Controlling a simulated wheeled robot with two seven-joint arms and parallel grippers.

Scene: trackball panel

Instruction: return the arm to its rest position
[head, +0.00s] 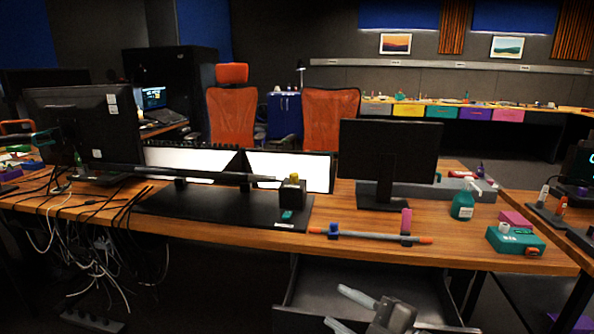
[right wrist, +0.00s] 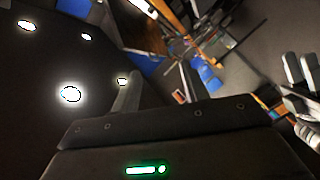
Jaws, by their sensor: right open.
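My right gripper (head: 347,311) is low at the bottom of the head view, in front of the desk and over an open dark drawer. Its two grey fingers are apart with nothing between them. In the right wrist view the gripper's fingers (right wrist: 157,90) stand apart above its dark body, which carries a green light. That view looks across the dark ceiling with bright round lamps, and the room is tilted. My left gripper is not in the head view.
The wooden desk (head: 460,245) holds a monitor (head: 390,150), a black box with a yellow top (head: 291,190), a grey bar with orange ends (head: 375,236), a green spray bottle (head: 464,203) and a teal case (head: 515,240). The open drawer (head: 320,285) juts out below the desk.

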